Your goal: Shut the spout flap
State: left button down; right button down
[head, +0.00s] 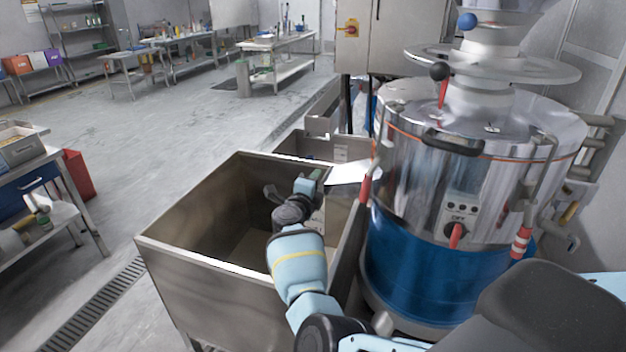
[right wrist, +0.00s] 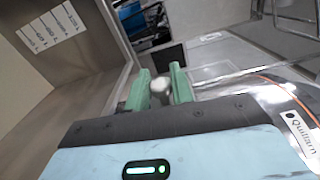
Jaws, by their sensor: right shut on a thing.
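The grinder (head: 410,215) is a large steel drum with a blue base at the right of the head view. Its bright spout (head: 352,173) sticks out to the left over the bin area. My right gripper (head: 317,177) is at the spout's outer end, above the steel bin. In the right wrist view, the green fingers of this gripper (right wrist: 161,88) are shut on a small pale knob (right wrist: 160,85) by the spout. The fingers and hand hide most of the flap, so its angle cannot be told. My left gripper is not in view.
An open steel bin (head: 205,277) stands under my right arm, and its wall with a label (right wrist: 48,28) rises close on the left in the wrist view. A red handle (head: 365,189) hangs beside the spout. Free floor lies farther left.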

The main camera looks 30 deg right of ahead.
jog(key=shift+s+d+n, duration=0.1)
jog(key=shift+d+n, duration=0.1)
jog(key=shift+n, duration=0.2)
dwell(0.3)
jog(key=c, duration=1.3)
grip_release()
jog(key=shift+f, duration=0.15)
jog(key=shift+a, duration=0.1)
